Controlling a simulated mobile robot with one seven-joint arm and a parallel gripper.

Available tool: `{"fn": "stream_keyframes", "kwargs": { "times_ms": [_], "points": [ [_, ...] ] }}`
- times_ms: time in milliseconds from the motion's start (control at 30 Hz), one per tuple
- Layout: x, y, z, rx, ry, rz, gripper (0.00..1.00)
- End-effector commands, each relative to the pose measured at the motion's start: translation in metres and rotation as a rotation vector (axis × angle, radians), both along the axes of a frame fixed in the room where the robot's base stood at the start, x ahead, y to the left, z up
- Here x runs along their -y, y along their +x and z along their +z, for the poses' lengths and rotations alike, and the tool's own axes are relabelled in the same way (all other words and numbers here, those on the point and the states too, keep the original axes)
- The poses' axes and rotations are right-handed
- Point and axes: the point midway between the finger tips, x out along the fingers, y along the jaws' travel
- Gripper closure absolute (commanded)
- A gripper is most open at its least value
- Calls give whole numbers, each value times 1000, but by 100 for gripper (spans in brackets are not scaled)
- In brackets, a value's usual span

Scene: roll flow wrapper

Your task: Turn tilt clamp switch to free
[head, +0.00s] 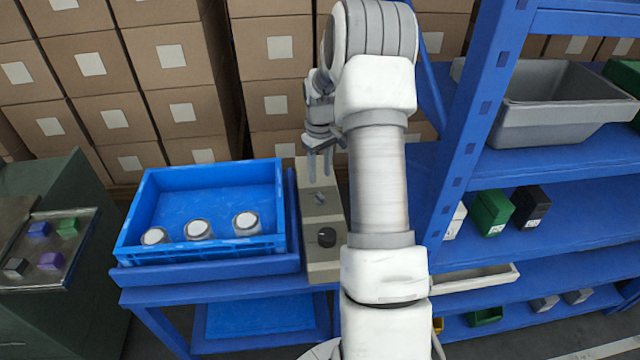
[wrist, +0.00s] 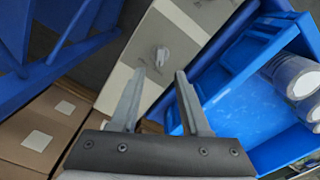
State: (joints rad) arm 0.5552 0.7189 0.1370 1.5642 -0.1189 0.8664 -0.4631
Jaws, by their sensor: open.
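A small grey rotary switch (head: 319,197) with a raised handle is on a narrow beige control panel (head: 325,270). It also shows in the wrist view (wrist: 161,56), just beyond the fingertips. Its position labels are too small to read. A black round knob (head: 326,236) sits nearer on the same panel. My gripper (head: 319,168) is above the far part of the panel, close to the grey switch. In the wrist view its two fingers (wrist: 160,75) are apart and empty, with the switch between their lines, not visibly touched.
A blue crate (head: 140,200) with several white-lidded jars stands left of the panel. A blue shelf rack (head: 470,130) with a grey bin (head: 550,125) is at the right. Stacked cardboard boxes (head: 90,90) stand behind. A tray with coloured blocks (head: 50,262) is far left.

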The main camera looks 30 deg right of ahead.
Motion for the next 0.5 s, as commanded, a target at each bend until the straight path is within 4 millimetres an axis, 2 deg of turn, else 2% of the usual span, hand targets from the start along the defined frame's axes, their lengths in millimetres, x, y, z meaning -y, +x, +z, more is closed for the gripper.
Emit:
{"fn": "stream_keyframes", "kwargs": {
  "times_ms": [33, 200, 400, 500],
  "points": [
    [0, 1, 16, 5, -2, 0, 54],
    [0, 1, 56, 3, -2, 1, 54],
    [0, 1, 87, 3, -2, 1, 54],
    [0, 0, 95, 1, 0, 1, 54]
  ]
}}
